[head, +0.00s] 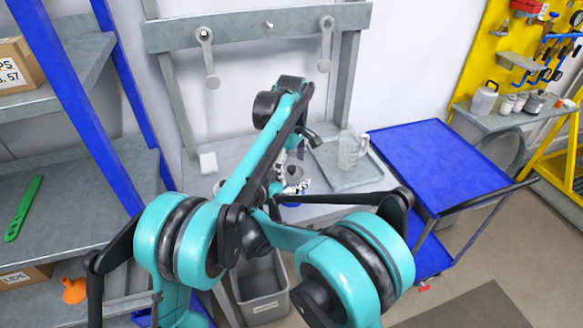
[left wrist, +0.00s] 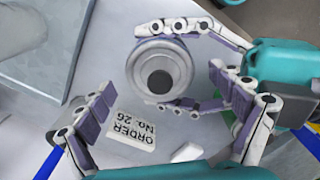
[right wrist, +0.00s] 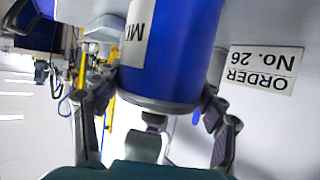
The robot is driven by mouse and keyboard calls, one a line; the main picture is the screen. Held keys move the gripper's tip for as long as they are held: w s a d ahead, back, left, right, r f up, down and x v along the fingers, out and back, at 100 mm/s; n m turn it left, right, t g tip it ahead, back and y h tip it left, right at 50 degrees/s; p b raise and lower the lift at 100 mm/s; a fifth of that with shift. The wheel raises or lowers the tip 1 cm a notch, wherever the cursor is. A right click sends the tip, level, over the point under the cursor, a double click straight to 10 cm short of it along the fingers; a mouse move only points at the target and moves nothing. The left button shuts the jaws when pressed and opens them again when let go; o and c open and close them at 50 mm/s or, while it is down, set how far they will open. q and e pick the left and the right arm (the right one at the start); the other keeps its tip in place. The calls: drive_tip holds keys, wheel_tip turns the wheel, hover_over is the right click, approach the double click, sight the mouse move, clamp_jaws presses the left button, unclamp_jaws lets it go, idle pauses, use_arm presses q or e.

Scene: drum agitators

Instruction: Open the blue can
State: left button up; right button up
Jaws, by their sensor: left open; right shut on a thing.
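The blue can (right wrist: 172,50), with a white label, fills the middle of the right wrist view. In the left wrist view I look down on its round grey top (left wrist: 160,70), which has a dark round centre; I cannot tell whether that is a knob or a hole. My right gripper (right wrist: 160,98) is shut on the can, a finger on each side. My left gripper (left wrist: 162,95) is open above the can, its fingers spread on either side and apart from it. In the head view my arms hide most of the can.
An order card (left wrist: 130,130) lies on the grey bench beside the can. A clear jug (head: 350,150) stands on a grey tray (head: 330,178) at the bench's right. A blue cart (head: 440,165) stands farther right, shelves (head: 85,190) left. A grey bin (head: 262,295) is below.

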sight(292, 167)
use_arm(q)
drive_tip(key=c, duration=1.4)
drive_tip(key=shift+f, duration=0.1)
drive_tip(key=shift+c, duration=1.2)
drive_tip(key=shift+r, duration=0.4)
clamp_jaws()
drive_tip(key=shift+r, duration=0.1)
drive_tip(key=shift+r, duration=0.2)
drive_tip(key=shift+r, duration=0.95)
